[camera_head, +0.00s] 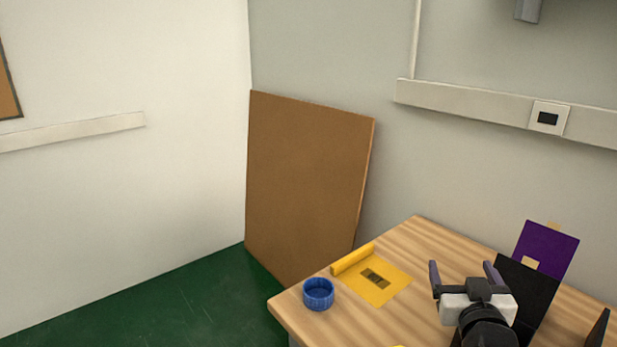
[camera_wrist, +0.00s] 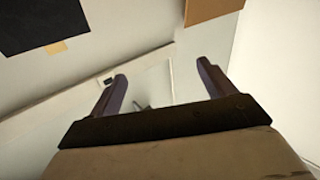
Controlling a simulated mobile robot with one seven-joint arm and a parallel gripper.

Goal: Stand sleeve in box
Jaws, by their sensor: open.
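My gripper (camera_head: 462,268) is above the right part of the wooden table, fingers apart. In the wrist view its two fingers (camera_wrist: 161,82) are spread with nothing held between them. A black upright panel (camera_head: 522,288) stands just right of my gripper, and a purple panel (camera_head: 556,248) with tan patches rises behind it. Another dark panel (camera_head: 598,330) shows at the right. These may be parts of the box and sleeve; I cannot tell which is which. My gripper and arm cover part of this area.
On the wooden table (camera_head: 425,238) lie a yellow sheet (camera_head: 392,276) with a dark patch, a yellow roll (camera_head: 352,260) along its edge, and a blue round container (camera_head: 318,294) near the left corner. A brown board (camera_head: 308,185) leans on the wall behind.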

